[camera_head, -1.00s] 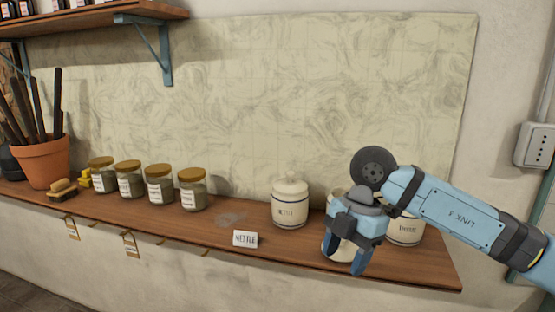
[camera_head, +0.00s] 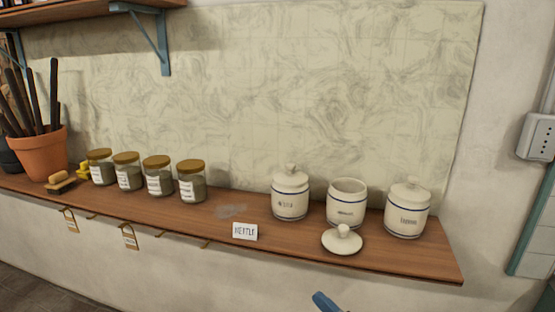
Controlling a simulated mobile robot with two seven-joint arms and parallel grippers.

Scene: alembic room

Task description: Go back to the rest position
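One blue gripper finger (camera_head: 325,302) shows at the bottom edge of the head view, below the shelf and apart from everything on it. It appears to belong to my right gripper; the rest of that gripper is out of frame, so its opening cannot be judged. My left gripper is not in view. On the wooden shelf (camera_head: 255,257), the middle white canister (camera_head: 346,206) stands open. Its white lid (camera_head: 343,240) lies on the shelf in front of it.
Lidded white canisters stand left (camera_head: 290,195) and right (camera_head: 407,210) of the open one. A "NETTLE" card (camera_head: 245,231) stands near the shelf edge. Several glass jars (camera_head: 157,177), a brush (camera_head: 60,181) and a terracotta pot (camera_head: 42,154) are further left. A wall box (camera_head: 538,138) is at right.

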